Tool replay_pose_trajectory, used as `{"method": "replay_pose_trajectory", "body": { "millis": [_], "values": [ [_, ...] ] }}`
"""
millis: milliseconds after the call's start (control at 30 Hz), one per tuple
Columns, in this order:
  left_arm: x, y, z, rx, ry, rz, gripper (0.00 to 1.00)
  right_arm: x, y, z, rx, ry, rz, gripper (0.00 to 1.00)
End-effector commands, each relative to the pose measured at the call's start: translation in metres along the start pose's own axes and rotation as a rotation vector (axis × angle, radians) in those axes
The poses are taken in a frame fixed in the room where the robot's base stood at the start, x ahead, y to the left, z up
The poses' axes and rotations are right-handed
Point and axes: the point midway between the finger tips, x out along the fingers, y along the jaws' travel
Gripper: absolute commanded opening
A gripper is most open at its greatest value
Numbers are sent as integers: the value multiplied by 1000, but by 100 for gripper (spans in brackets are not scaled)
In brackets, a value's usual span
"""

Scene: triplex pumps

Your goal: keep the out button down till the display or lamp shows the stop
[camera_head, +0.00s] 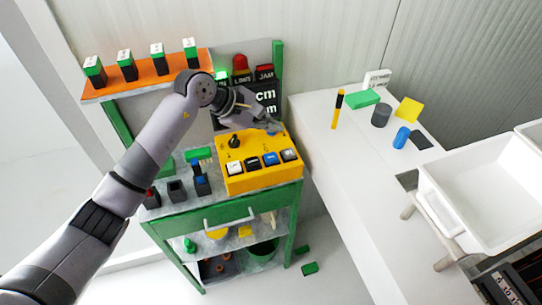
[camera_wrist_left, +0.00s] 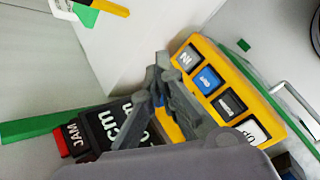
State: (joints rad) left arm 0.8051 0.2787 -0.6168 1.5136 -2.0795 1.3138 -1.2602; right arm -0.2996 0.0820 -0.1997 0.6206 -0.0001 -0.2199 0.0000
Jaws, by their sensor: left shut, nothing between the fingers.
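The yellow control box (camera_head: 262,179) stands on the green-framed cart. My left gripper (camera_head: 273,128) is shut and empty near the box's back right edge, apart from the button faces as far as I can see. Its fingers (camera_wrist_left: 163,62) also show beside the box in the wrist view. The black display (camera_head: 266,97) reads "cm" and is partly hidden by my arm. A green lamp (camera_head: 221,74) glows; the red dome (camera_head: 240,63) looks unlit.
A black knob (camera_head: 234,141) stands up on the box. An orange shelf (camera_head: 150,79) with several green-topped blocks is at the left. A drawer handle (camera_head: 228,218) sticks out below.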

Motion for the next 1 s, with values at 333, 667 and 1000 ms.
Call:
{"method": "replay_pose_trajectory", "body": {
  "millis": [333, 667, 1000],
  "values": [
    [17, -13, -12, -3, -3, -1, 0, 8, -2, 0, 1, 0, -2, 50],
    [53, -38, -38, -1, -1, 1, 0, 32, -4, 2, 2, 1, -4, 50],
    [62, -45, -44, -1, -2, 1, 0, 45, -4, 4, 1, 0, -4, 50]
  ]
}}
